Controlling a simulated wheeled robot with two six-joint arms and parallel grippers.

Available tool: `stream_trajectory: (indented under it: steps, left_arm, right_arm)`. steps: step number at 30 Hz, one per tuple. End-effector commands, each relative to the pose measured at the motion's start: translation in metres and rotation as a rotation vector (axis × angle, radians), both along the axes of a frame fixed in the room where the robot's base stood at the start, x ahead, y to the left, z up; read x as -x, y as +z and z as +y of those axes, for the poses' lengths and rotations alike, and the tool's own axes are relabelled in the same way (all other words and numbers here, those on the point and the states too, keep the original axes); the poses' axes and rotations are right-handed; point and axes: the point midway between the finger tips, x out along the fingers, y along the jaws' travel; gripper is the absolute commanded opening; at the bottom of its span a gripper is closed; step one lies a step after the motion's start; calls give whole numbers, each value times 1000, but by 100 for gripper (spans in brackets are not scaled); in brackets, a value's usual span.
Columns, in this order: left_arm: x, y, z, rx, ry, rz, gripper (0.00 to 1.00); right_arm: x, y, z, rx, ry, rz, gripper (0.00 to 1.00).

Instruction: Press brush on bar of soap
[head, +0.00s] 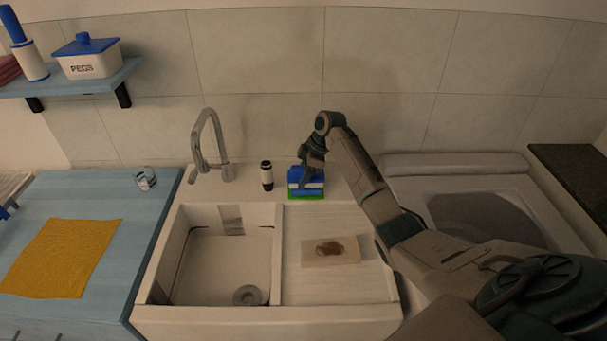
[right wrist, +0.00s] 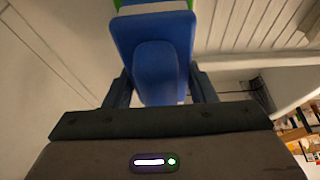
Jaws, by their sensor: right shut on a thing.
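My right gripper (head: 313,163) is shut on a blue brush (head: 306,176) with a pale band of bristles, held at the back of the sink's drainboard. In the right wrist view the brush's blue back and knob (right wrist: 155,75) sit between the fingers (right wrist: 157,92). My left gripper is not in view.
A stained board (head: 316,260) lies on the ribbed drainboard (head: 350,286), right of the sink basin (head: 215,270). A dark-and-white bottle (head: 267,176) stands left of the brush, near the faucet (head: 197,150). A glass (head: 146,178) and yellow cloth (head: 60,258) are on the blue counter.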

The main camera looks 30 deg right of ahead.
Motion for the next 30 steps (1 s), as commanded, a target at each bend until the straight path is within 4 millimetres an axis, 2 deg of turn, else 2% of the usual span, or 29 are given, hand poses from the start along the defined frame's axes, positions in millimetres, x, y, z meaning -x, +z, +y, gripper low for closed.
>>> stream_trajectory:
  steps: [30]
  left_arm:
    - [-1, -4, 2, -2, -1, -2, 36]
  right_arm:
    - [0, -9, 0, 0, 0, 0, 32]
